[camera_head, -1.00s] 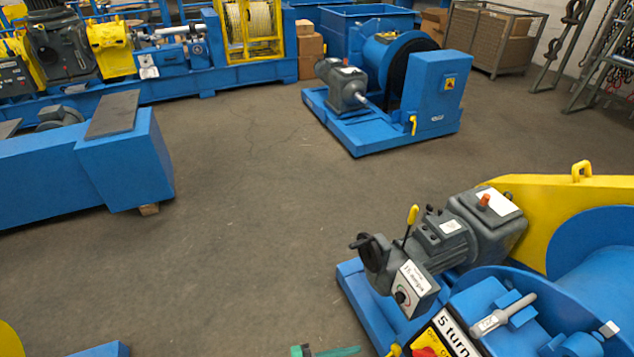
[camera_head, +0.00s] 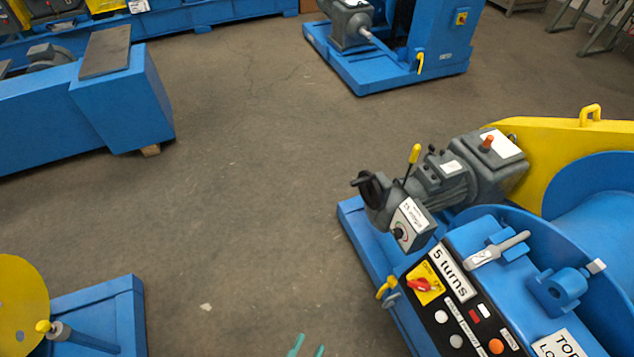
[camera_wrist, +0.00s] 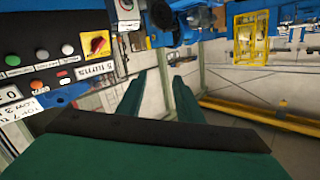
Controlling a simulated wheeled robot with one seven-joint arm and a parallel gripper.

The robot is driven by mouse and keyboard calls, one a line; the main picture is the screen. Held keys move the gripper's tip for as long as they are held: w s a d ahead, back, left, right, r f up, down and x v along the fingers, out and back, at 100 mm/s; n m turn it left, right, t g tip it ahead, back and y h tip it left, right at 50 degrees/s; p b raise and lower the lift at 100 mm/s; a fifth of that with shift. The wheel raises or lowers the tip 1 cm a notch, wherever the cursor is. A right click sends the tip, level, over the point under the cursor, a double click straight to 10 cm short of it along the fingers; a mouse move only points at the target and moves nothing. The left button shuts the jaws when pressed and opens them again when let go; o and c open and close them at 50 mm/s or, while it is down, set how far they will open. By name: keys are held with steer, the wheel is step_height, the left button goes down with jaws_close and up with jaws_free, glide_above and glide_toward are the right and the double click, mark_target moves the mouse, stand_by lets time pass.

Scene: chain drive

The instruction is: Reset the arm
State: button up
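My gripper (camera_head: 306,347) shows only as two teal fingertips at the bottom edge of the head view, over bare floor and left of the blue machine. In the wrist view its two green fingers (camera_wrist: 158,98) stand apart with nothing between them. Most of my arm is out of the head view. The blue drive machine (camera_head: 480,255) stands at the right, with a grey motor (camera_head: 440,185) and a panel marked "5 turns" (camera_head: 451,272). A red switch on yellow (camera_head: 425,284) sits on that panel, and also shows at upper left in the wrist view (camera_wrist: 97,43).
A yellow guard (camera_head: 555,150) rises behind the motor. A blue frame with a yellow disc (camera_head: 100,315) is at lower left. A blue block (camera_head: 120,100) stands at left and another blue machine (camera_head: 400,70) at the back. The floor between them is clear.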

steer(key=s+d+r+n+y, duration=0.2)
steer(key=s+r+n+y, duration=0.2)
steer(key=r+n+y, duration=0.2)
steer(key=shift+s+d+n+y, duration=0.2)
steer(key=shift+n+y, duration=0.2)
steer(key=shift+n, duration=0.8)
steer(key=shift+r, duration=0.1)
